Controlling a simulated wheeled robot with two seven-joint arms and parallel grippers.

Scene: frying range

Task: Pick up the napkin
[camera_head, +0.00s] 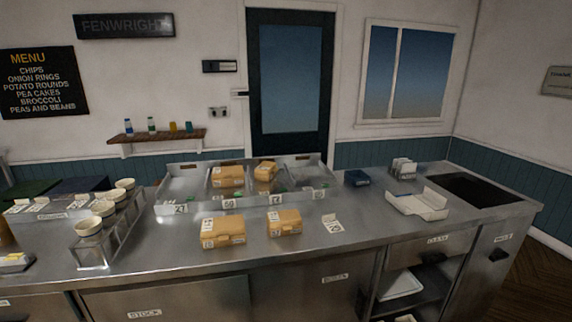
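A small metal holder with upright white sheets (403,168), which look like napkins, stands at the back right of the steel counter (300,255). A small dark blue block (356,177) lies to its left; I cannot tell what it is. A small white card with dark marks (332,225) is on the counter, right of the boxes. Neither of my grippers is in view.
Two tan boxes (222,231) (284,222) stand at the front middle. Behind them is a divided metal tray (180,190) with more tan boxes. An open white carton (418,204) lies right, near a dark recess (480,188).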

